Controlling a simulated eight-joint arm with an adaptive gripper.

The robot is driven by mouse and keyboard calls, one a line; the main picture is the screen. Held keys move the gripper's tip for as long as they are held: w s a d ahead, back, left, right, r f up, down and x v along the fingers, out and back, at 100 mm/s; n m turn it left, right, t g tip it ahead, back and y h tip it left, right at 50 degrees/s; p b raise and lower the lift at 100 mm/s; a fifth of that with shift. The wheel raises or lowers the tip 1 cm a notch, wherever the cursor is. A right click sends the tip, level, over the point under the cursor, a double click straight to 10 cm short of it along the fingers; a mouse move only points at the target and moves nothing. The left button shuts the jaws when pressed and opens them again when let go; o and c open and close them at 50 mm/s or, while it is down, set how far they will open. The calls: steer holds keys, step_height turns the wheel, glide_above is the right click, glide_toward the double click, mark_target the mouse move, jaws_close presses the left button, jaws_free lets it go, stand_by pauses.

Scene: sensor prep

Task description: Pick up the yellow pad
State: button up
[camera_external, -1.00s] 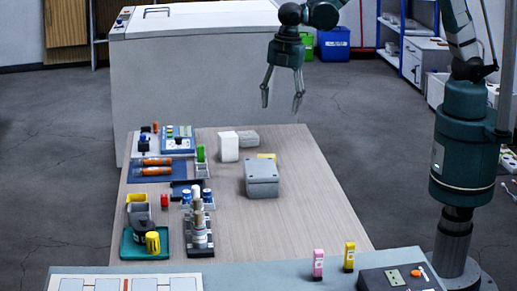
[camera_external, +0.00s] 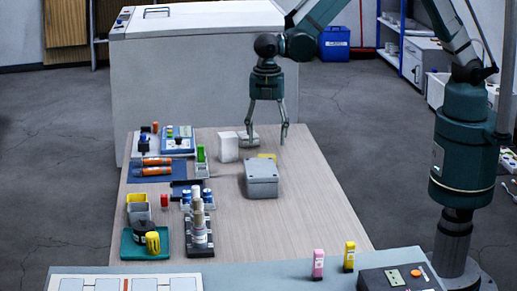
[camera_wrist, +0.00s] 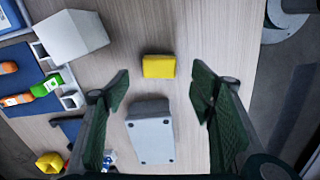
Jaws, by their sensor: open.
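The yellow pad (camera_wrist: 158,66) lies flat on the wooden table in the wrist view, between and beyond my fingertips. In the external view only a strip of the yellow pad (camera_external: 266,156) shows behind the grey box (camera_external: 262,180). My gripper (camera_external: 267,140) hangs pointing down over the far part of the table, above the pad's area. In the wrist view my gripper (camera_wrist: 160,92) has its two fingers wide apart, with nothing between them. The grey box (camera_wrist: 151,138) lies just below the pad in that view, apart from it.
Trays, bottles and orange tubes fill the table's left side. The table (camera_external: 318,205) is clear to the right of the grey box.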

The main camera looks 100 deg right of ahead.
mark_target(267, 155)
steer(key=shift+f+b, duration=0.3)
steer(key=shift+f, duration=1)
steer(key=shift+a+f+b, duration=0.1)
steer(key=shift+f+b, duration=0.65)
steer(key=shift+f, duration=1.9)
steer(key=c, duration=0.9)
